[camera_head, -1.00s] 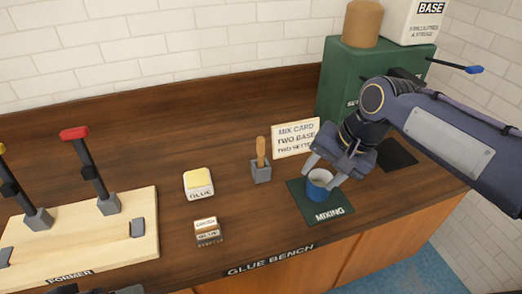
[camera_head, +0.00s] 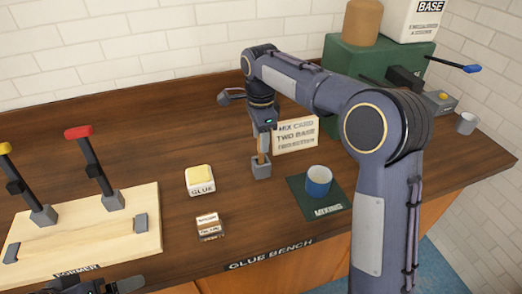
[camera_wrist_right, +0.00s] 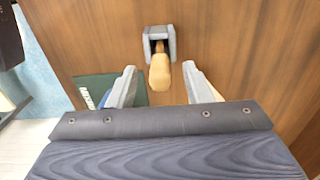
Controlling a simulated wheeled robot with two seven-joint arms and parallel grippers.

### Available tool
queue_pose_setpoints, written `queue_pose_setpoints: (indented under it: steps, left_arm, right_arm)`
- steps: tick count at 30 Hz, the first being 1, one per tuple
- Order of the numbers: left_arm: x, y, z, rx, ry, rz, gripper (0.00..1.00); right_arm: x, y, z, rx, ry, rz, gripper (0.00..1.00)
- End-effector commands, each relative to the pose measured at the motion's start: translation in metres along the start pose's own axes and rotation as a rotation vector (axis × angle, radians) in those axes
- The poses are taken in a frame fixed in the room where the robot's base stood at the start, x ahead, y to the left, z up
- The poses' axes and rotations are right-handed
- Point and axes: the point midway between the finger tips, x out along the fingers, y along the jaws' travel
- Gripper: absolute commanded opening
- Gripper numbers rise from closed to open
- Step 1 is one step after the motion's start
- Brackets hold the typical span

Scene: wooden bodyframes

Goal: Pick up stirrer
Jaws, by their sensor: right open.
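The stirrer, a wooden stick (camera_head: 261,158), stands in a small grey holder (camera_head: 261,170) on the bench, its upper part hidden by my right gripper in the head view. My right gripper (camera_head: 263,130) is directly above the holder, pointing down. In the right wrist view the stirrer's rounded handle (camera_wrist_right: 159,72) lies between the two open, spread fingers (camera_wrist_right: 159,84), with the grey holder (camera_wrist_right: 158,35) beyond it. I see no clear contact. My left gripper (camera_head: 100,286) shows only in part at the bottom left edge; its fingers are not clear.
A blue cup (camera_head: 318,186) stands on the green mixing mat (camera_head: 335,208) to the right. The mix card (camera_head: 296,137) stands close behind. A yellow-topped glue block (camera_head: 200,180) and a small labelled block (camera_head: 208,226) are left. The former board (camera_head: 130,250) has upright levers.

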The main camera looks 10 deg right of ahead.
Motion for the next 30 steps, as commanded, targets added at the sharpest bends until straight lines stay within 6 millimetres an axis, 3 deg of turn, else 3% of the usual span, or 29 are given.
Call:
queue_pose_setpoints:
  steps: [6, 15, 25, 30]
  left_arm:
    - [-0.002, 0.001, -0.001, 0.000, 0.000, 0.000, 0.85]
    - [-0.002, 0.001, -0.001, 0.000, 0.000, 0.000, 0.85]
    - [-0.002, 0.001, -0.001, 0.000, 0.000, 0.000, 0.85]
    - [-0.002, 0.001, -0.001, 0.000, 0.000, 0.000, 0.85]
  right_arm:
    - [0.030, 0.001, -0.001, -0.001, 0.001, 0.003, 0.45]
    - [0.035, 0.000, -0.001, -0.002, 0.000, 0.000, 0.44]
    - [0.034, 0.000, -0.001, -0.002, 0.000, 0.000, 0.01]
    - [0.034, 0.000, -0.001, -0.002, 0.000, 0.000, 0.01]
